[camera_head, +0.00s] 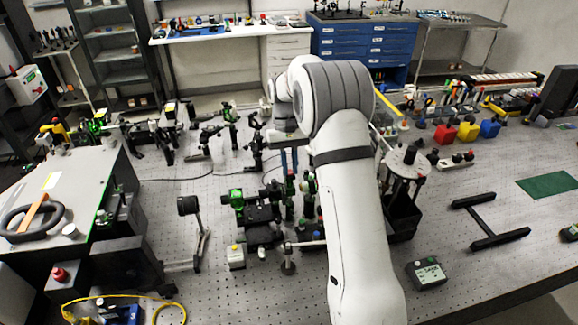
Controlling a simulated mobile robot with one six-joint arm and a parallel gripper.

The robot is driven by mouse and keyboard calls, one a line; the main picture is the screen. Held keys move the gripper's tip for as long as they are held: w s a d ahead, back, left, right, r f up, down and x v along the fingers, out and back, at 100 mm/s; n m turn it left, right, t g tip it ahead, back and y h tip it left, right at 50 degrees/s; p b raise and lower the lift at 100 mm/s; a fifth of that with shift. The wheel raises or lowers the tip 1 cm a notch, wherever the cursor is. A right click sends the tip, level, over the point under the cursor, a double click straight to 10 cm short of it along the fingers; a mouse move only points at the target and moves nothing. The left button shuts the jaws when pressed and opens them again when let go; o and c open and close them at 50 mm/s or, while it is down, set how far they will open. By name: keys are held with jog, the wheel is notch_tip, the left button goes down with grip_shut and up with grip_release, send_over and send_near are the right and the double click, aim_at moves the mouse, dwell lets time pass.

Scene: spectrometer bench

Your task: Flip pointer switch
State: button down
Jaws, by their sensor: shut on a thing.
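My gripper (289,158) is at the end of my white arm, pointing down over the middle of the optics bench. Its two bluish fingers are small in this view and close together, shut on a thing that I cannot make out. Green and black optics posts stand close below and in front of it. I cannot pick out the pointer switch for certain; it is too small or is hidden behind the optics or my arm.
Green and black optical mounts (262,212) crowd the bench (180,205) around my gripper. A large grey-topped instrument (52,200) stands left.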

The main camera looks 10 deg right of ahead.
dwell(0.3)
jog(key=c, duration=1.4)
grip_release()
jog(key=shift+w, duration=0.1)
jog(key=b+v, duration=0.1)
jog(key=v, duration=0.6)
jog(key=shift+r+b, duration=0.35)
jog(key=shift+w, duration=0.1)
